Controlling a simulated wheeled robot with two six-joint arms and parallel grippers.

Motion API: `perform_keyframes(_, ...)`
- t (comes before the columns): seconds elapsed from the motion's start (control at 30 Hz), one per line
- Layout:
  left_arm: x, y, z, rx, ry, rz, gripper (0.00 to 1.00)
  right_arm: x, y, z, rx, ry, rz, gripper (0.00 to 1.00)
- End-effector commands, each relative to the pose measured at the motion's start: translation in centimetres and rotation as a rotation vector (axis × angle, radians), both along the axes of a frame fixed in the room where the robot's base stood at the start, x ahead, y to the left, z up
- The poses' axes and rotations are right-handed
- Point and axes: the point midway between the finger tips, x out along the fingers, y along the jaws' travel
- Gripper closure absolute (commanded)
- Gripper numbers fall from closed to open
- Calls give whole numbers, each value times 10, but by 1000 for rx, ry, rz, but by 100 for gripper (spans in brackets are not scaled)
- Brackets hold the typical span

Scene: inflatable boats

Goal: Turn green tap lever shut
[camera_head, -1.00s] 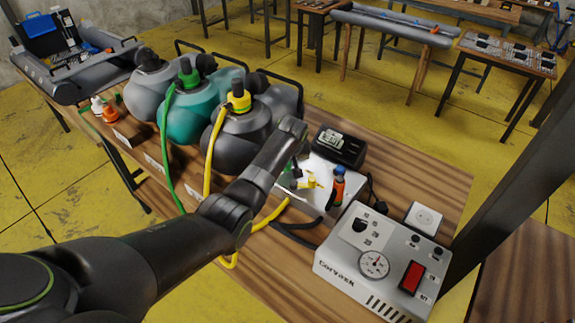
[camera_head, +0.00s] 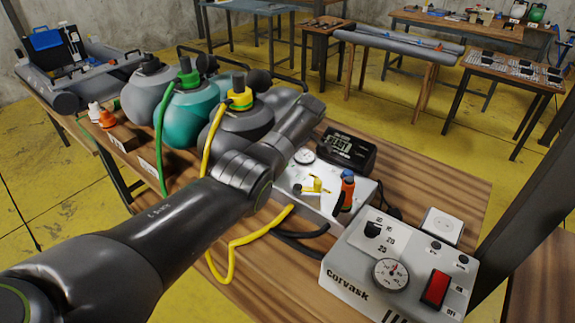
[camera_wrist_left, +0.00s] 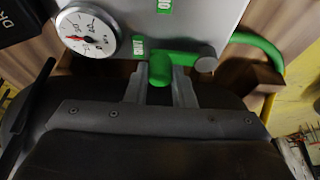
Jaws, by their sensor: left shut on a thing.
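The green tap lever (camera_wrist_left: 160,69) shows in the left wrist view, at the front edge of a light metal tap box (camera_wrist_left: 205,20). My left gripper (camera_wrist_left: 162,80) has its two grey fingers on either side of the lever and is shut on it. In the head view my left arm covers the lever and the fingers. The tap box (camera_head: 320,208) also shows there, with a yellow tap (camera_head: 316,186). Green markings sit on the box by the lever. My right gripper is in neither view.
The white Corvask unit (camera_head: 350,265) with gauge and red switch stands right of the tap box. Rounded grey and teal bags (camera_head: 190,115) stand behind my arm. A green hose (camera_head: 160,140) and a yellow hose (camera_head: 232,260) run along the table.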

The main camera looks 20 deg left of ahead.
Motion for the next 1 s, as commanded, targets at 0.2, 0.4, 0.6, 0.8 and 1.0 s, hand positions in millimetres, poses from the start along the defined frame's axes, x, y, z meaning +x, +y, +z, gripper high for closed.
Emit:
perform_keyframes(0.2,2,2,0,0,-2,40,100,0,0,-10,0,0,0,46)
perform_keyframes(0.4,1,3,1,0,-2,49,100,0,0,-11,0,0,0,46)
perform_keyframes(0.6,2,3,1,0,-2,49,100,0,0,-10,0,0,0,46)
perform_keyframes(0.8,2,3,1,0,-2,48,58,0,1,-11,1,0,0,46)
perform_keyframes(1.0,1,3,0,0,-1,47,56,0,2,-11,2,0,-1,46)
